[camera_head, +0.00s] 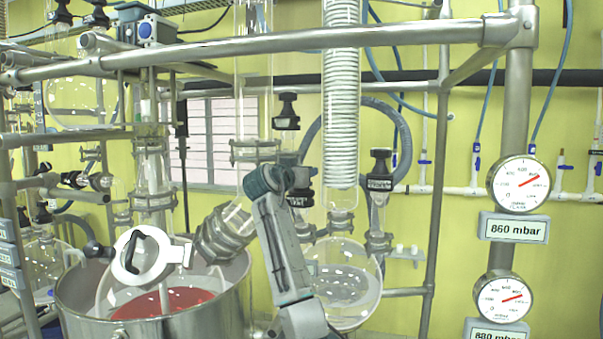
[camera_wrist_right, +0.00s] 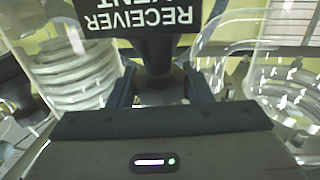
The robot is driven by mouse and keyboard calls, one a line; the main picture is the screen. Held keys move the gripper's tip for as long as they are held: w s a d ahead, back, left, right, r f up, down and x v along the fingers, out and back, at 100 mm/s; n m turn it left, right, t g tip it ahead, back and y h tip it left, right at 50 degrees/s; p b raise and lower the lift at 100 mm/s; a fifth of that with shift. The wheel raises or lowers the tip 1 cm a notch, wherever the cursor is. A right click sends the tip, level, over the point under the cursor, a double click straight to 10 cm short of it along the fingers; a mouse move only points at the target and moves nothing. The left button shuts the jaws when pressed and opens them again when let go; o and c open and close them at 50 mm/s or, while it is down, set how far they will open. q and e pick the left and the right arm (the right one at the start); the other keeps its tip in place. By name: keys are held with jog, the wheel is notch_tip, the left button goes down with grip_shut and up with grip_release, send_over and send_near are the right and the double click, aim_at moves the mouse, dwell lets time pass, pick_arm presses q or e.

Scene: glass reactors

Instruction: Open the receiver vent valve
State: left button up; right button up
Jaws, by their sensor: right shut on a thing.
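The receiver vent valve shows in the right wrist view as a black handle (camera_wrist_right: 158,52) beside a black label plate (camera_wrist_right: 138,17) reading RECEIVER VENT upside down. My right gripper (camera_wrist_right: 160,90) is shut on this handle, one jaw on each side. In the head view my right gripper (camera_head: 268,180) is in front of the valve, left of the coil condenser's lower end. Only a dark label (camera_head: 301,201) and a bit of black show beside it. How far the handle is turned cannot be told. My left gripper is not in view.
The round glass receiver flask (camera_head: 342,285) hangs right of my forearm. A steel vessel (camera_head: 215,322) with red liquid stands at the left. Glass columns and steel rails (camera_head: 400,33) crowd the arm. Gauges at the right have signs reading 860 mbar (camera_head: 514,228) and 880 mbar (camera_head: 496,332).

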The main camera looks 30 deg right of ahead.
jog(key=shift+f+n+t+y+b, duration=0.15)
jog(key=shift+n+t+y+b, duration=0.4)
jog(key=shift+t, duration=0.25)
jog(key=n+t+y, duration=0.2)
jog(key=shift+d+n+t+y, duration=0.1)
jog(key=shift+n+t+y, duration=0.15)
jog(key=shift+t, duration=0.15)
jog(key=n+t+y, duration=0.3)
jog(key=y, duration=0.2)
jog(key=shift+n, duration=0.4)
jog(key=shift+o, duration=0.6)
jog(key=shift+s+a+r+y, duration=0.15)
jog(key=shift+a+r+y, duration=0.15)
jog(key=shift+r, duration=0.05)
jog(key=o, duration=0.6)
jog(key=shift+o, duration=0.2)
